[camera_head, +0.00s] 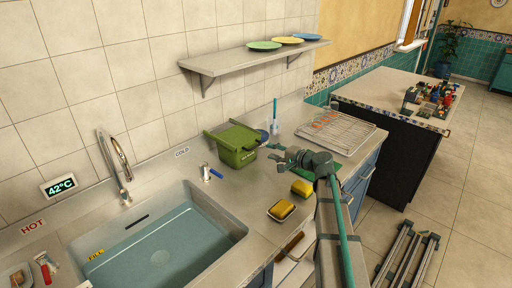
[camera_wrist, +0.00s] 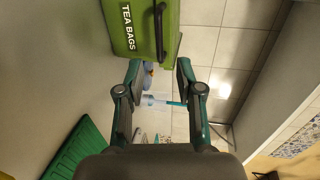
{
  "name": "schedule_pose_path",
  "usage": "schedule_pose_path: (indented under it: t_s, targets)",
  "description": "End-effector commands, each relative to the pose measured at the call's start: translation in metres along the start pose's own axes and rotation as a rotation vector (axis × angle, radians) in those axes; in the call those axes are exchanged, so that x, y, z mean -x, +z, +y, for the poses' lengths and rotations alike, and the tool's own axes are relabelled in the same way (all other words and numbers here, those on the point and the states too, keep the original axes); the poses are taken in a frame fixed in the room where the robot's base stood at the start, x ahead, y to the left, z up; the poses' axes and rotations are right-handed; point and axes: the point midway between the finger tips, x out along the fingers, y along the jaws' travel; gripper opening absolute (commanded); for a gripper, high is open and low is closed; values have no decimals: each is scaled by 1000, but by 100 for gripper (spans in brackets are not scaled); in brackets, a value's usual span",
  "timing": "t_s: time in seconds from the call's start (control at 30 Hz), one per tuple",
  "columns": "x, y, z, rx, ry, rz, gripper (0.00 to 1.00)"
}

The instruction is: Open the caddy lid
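The caddy is a green box (camera_head: 238,150) on the counter right of the sink, below the wall shelf. In the wrist view the caddy (camera_wrist: 122,32) fills the top, lettered "TEA BAGS", with a dark curved handle (camera_wrist: 159,30) on the side toward me. I cannot tell how far its lid is open. My gripper (camera_head: 272,152) is just right of the caddy in the head view. In the wrist view my gripper (camera_wrist: 159,72) is open, with nothing held between its fingers. The fingertips lie just below the handle in that picture, with no clear contact.
The sink (camera_head: 165,245) holds water. Yellow sponges (camera_head: 302,188) lie in front of the caddy. A wire rack (camera_head: 337,130) stands to its right. A shelf with plates (camera_head: 255,54) hangs above. A ribbed green slab (camera_wrist: 78,148) shows lower left in the wrist view.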

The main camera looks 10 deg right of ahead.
Motion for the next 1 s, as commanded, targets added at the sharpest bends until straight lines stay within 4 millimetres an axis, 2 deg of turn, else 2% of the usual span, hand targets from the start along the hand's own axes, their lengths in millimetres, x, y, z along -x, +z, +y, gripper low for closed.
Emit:
schedule_pose_path:
  t_s: [0.5, 0.7, 1.0]
  targets:
    - [-82, -2, -1, 1, 2, 1, 36]
    - [-96, -2, 0, 0, 1, 3, 36]
    - [-98, -1, 1, 1, 1, 4, 36]
